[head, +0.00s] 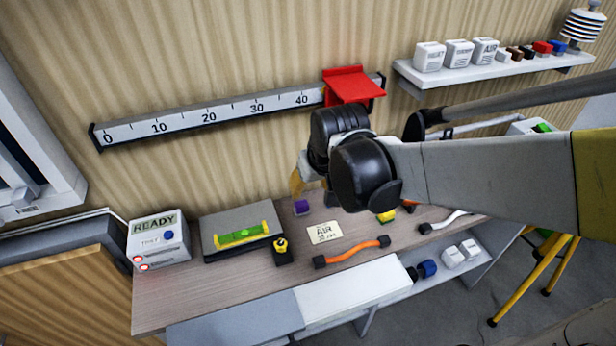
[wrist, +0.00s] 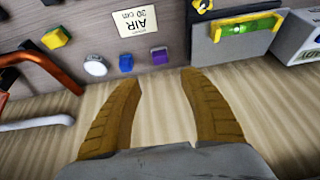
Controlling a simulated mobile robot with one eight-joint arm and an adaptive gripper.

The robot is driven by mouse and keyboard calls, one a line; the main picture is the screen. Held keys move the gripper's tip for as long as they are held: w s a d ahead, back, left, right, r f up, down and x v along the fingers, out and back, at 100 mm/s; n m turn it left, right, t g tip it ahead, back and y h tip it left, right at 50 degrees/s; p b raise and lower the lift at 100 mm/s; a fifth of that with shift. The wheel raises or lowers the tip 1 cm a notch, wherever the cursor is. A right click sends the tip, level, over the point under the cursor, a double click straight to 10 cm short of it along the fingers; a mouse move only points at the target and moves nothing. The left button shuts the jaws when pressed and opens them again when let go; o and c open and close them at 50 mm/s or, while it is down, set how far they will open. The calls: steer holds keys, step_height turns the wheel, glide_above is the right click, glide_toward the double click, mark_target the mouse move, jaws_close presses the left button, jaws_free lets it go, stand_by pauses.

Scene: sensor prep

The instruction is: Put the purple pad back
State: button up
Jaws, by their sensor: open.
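The purple pad (head: 302,207) is a small block at the back of the wooden bench, right of the grey case. In the wrist view the purple pad (wrist: 160,56) lies just beyond the gap between my fingertips. My gripper (wrist: 160,78) is open and empty, with tan fingers apart. In the head view one tan finger (head: 297,182) shows just above the pad; the rest is hidden behind my dark wrist joint. Contact with the pad is not visible.
A blue block (wrist: 126,62), a white disc (wrist: 96,66) and a yellow block (wrist: 55,38) lie nearby. A wall shelf (head: 490,70) holds white boxes and small coloured blocks. A ruler rail (head: 210,115) with a red slider (head: 350,85) is above the bench.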

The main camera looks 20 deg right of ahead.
steer(key=s+r+t, duration=0.1)
steer(key=s+r, duration=0.1)
steer(key=s, duration=0.4)
steer(key=s+r+t, duration=0.1)
steer(key=s+r, duration=0.2)
steer(key=s, duration=0.3)
steer(key=shift+s+r, duration=0.25)
steer(key=shift+s, duration=0.1)
